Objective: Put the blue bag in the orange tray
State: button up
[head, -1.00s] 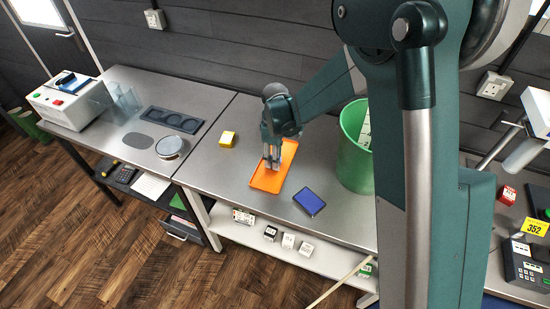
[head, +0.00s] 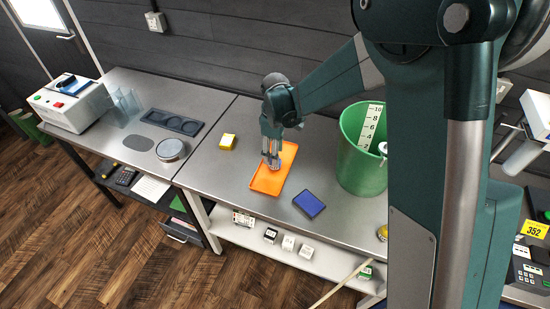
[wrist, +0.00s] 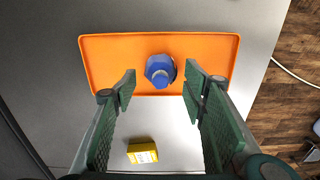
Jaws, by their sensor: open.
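The orange tray (head: 262,185) lies flat on the steel table, and its long side spans the wrist view (wrist: 110,62). A small blue thing with a rounded base and a raised knob, which looks like the blue bag (wrist: 160,70), stands inside the tray near its middle. In the head view my fingers mostly hide it. My gripper (head: 271,162) is over the tray. In the wrist view its fingers (wrist: 160,90) are spread wide, with nothing between the pads; the blue bag shows beyond them.
A flat blue box (head: 309,205) lies on the table right of the tray. A yellow box (head: 228,141) lies to its left. A green bucket (head: 362,165) stands at the right. A round metal dish (head: 171,150) and a white machine (head: 70,103) are on the left table.

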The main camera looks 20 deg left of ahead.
jog(key=shift+r, duration=3.95)
